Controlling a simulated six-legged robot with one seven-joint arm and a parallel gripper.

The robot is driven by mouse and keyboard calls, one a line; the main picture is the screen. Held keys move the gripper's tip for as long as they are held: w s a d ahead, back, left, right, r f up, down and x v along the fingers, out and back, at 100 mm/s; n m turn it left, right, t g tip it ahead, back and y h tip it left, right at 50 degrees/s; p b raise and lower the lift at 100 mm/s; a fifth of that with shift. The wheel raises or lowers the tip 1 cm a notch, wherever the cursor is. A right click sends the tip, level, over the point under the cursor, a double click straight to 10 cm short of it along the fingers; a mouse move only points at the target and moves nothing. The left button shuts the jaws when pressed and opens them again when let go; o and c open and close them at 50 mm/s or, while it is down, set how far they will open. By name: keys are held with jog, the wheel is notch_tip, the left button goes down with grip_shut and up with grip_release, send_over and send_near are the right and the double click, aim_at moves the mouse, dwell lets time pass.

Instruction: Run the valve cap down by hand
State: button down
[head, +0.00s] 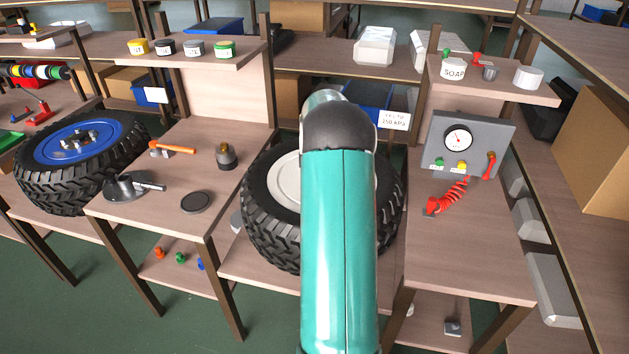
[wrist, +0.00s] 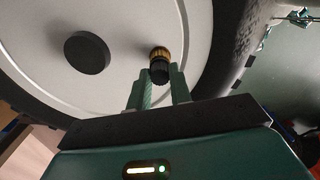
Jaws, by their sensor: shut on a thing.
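In the wrist view the valve cap (wrist: 160,72) is a small black ribbed piece against a brass-coloured knurled ring (wrist: 159,53) at the wheel's white disc. My gripper (wrist: 160,80) has its two green fingers shut on the cap, one on each side. The white-hubbed wheel (wrist: 120,20) fills the top of the wrist view, with a round black hub cap (wrist: 87,52) left of the valve. In the head view this wheel's black tyre (head: 270,222) stands behind my teal arm, which hides the valve, the cap and my gripper. The cap's thread is not visible.
A sign (head: 394,120) is beside the wheel. A gauge panel (head: 468,145) with a red coiled hose (head: 447,197) stands on the right bench. A blue-hubbed wheel (head: 80,140) lies at left. The middle bench (head: 185,255) holds an orange-handled tool (head: 172,147) and a black disc (head: 196,202).

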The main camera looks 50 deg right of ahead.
jog(key=m, duration=1)
jog(key=shift+a+m, duration=0.1)
jog(key=shift+m, duration=0.3)
jog(key=c, duration=1.2)
grip_release()
jog(key=shift+s, duration=0.1)
notch_tip(320, 180, up, 14)
jog(key=shift+f, duration=0.1)
